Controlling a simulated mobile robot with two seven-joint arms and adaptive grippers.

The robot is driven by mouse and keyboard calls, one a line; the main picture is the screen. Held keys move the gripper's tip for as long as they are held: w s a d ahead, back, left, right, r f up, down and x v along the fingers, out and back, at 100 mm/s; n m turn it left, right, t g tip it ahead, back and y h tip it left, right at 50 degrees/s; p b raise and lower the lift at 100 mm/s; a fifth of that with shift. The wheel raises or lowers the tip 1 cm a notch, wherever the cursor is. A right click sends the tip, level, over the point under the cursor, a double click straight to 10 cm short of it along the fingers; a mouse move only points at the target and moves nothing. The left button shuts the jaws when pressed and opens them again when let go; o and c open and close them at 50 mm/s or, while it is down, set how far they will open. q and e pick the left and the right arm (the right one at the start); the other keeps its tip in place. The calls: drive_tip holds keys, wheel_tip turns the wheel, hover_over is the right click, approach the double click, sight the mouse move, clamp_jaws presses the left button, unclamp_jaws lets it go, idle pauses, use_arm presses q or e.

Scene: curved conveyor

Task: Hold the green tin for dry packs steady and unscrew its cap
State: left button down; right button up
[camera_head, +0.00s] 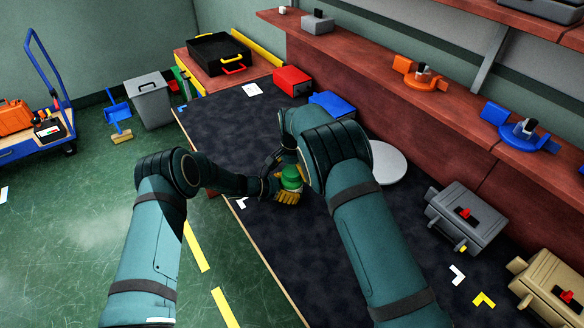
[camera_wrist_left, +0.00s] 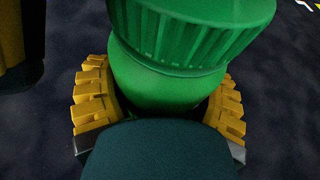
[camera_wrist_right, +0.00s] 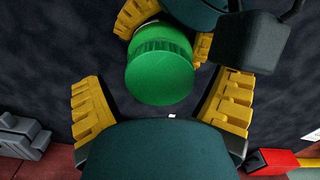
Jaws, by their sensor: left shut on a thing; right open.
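The green tin (camera_head: 291,178) stands on the dark table mat. Its ribbed green cap (camera_wrist_left: 190,35) is on top of it in the left wrist view. My left gripper (camera_head: 284,196) is shut on the tin's body, with yellow fingers on both sides below the cap (camera_wrist_left: 160,105). In the right wrist view the cap (camera_wrist_right: 160,72) shows from above, with the left gripper's yellow fingers behind it. My right gripper (camera_wrist_right: 162,105) is open, its yellow fingers apart on either side of the view and not touching the cap. In the head view my right forearm hides part of the right gripper.
A red box (camera_head: 293,81) and a blue box (camera_head: 332,105) stand farther back on the table. A pale round disc (camera_head: 386,163) lies right of my right arm. A grey machine block (camera_head: 467,217) and a tan one (camera_head: 551,286) stand at the right. The left mat is clear.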

drive_tip(key=c, duration=1.3)
drive_tip(key=o, duration=1.3)
drive_tip(key=shift+c, duration=0.2)
drive_tip(key=shift+o, duration=0.2)
drive_tip(key=shift+r, duration=3.9)
drive_tip(key=shift+f, duration=3.85)
